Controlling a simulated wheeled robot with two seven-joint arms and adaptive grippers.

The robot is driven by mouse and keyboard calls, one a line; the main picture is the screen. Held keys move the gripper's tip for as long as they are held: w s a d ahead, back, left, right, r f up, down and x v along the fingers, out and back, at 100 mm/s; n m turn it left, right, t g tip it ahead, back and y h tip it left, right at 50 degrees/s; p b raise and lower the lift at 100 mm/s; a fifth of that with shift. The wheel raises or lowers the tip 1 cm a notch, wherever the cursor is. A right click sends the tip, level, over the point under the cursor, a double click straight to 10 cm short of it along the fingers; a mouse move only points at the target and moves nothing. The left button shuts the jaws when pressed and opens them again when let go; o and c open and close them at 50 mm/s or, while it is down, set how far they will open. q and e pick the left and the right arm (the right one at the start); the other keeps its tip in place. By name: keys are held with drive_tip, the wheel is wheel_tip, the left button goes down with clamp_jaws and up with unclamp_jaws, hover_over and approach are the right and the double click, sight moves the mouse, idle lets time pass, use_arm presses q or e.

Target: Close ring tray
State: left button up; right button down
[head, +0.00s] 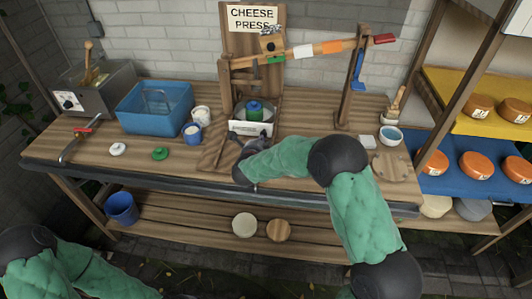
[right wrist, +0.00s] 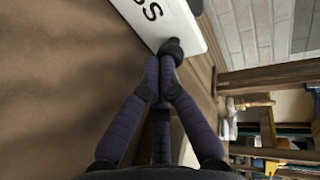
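The ring tray shows in the head view as a white labelled front (head: 250,128) low in the cheese press, with a blue-and-green round piece (head: 254,110) just behind it. In the right wrist view the white front (right wrist: 158,18) carries black letters and a dark knob (right wrist: 171,47). My right gripper (right wrist: 160,68) has its fingers together, with the tips at or touching the knob; I see no clear grip around it. In the head view my right gripper (head: 241,148) is in front of the tray. My left arm is at the lower left; its gripper is out of view.
The press lever (head: 320,48) reaches right above the bench. A blue basin (head: 154,106), a blue mug (head: 192,133) and a white cup (head: 201,114) stand left of the press. A bowl (head: 391,136) stands right. Free bench lies left of the tray.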

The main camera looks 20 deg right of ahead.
sight(262, 132)
drive_tip(key=w+d, duration=0.2)
drive_tip(key=w, duration=0.1)
drive_tip(key=w+d, duration=0.1)
drive_tip(key=w, duration=0.1)
drive_tip(key=shift+d+r, duration=0.1)
drive_tip(key=shift+w, duration=0.1)
idle(0.3)
